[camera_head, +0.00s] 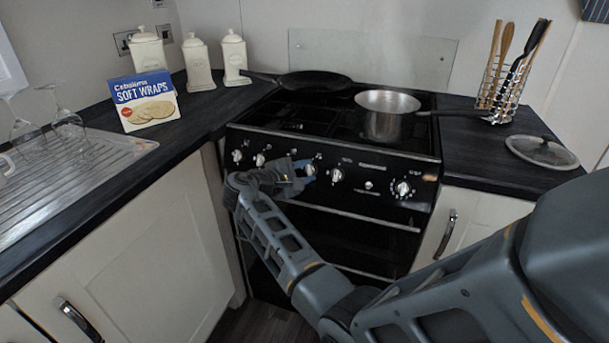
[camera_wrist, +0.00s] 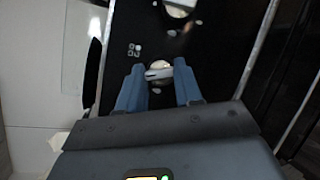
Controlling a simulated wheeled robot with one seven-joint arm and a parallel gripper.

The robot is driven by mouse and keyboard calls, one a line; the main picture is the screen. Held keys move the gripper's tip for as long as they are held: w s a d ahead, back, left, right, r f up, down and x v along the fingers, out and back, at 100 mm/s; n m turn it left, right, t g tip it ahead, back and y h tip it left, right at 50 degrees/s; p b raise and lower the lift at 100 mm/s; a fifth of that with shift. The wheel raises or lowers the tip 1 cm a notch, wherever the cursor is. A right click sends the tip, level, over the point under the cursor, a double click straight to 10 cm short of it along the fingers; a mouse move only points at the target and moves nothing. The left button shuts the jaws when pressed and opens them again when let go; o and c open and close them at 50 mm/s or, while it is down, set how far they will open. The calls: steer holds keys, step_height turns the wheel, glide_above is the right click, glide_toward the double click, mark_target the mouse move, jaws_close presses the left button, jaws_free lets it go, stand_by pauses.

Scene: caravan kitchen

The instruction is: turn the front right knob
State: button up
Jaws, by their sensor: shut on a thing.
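The black stove (camera_head: 290,140) has a row of silver knobs along its front panel. My gripper (camera_head: 303,168) is at the panel, at a knob (camera_head: 310,170) left of the panel's middle, and partly covers it. In the wrist view my two blue fingers (camera_wrist: 159,80) are shut on this knob (camera_wrist: 160,70), one on each side. Its pale handle lies across the gap. A small burner symbol of squares (camera_wrist: 134,50) is printed beside it. Another knob (camera_wrist: 180,8) shows at the top of the wrist view. I cannot read which burner the held knob serves.
More knobs are close by, such as one (camera_head: 337,175) just right of my gripper and a large dial (camera_head: 402,188). A saucepan (camera_head: 387,115) and a frying pan (camera_head: 314,80) are on the hob. An oven handle bar (camera_head: 350,215) runs below the panel.

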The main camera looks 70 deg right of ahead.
steer(key=shift+r+m+y, duration=0.1)
steer(key=shift+m+y, duration=0.9)
steer(key=shift+m, duration=1.3)
steer(key=o, duration=1)
steer(key=shift+o, duration=0.2)
steer(key=v, duration=0.7)
steer(key=shift+w+a+r, duration=0.2)
steer(key=shift+a, duration=0.1)
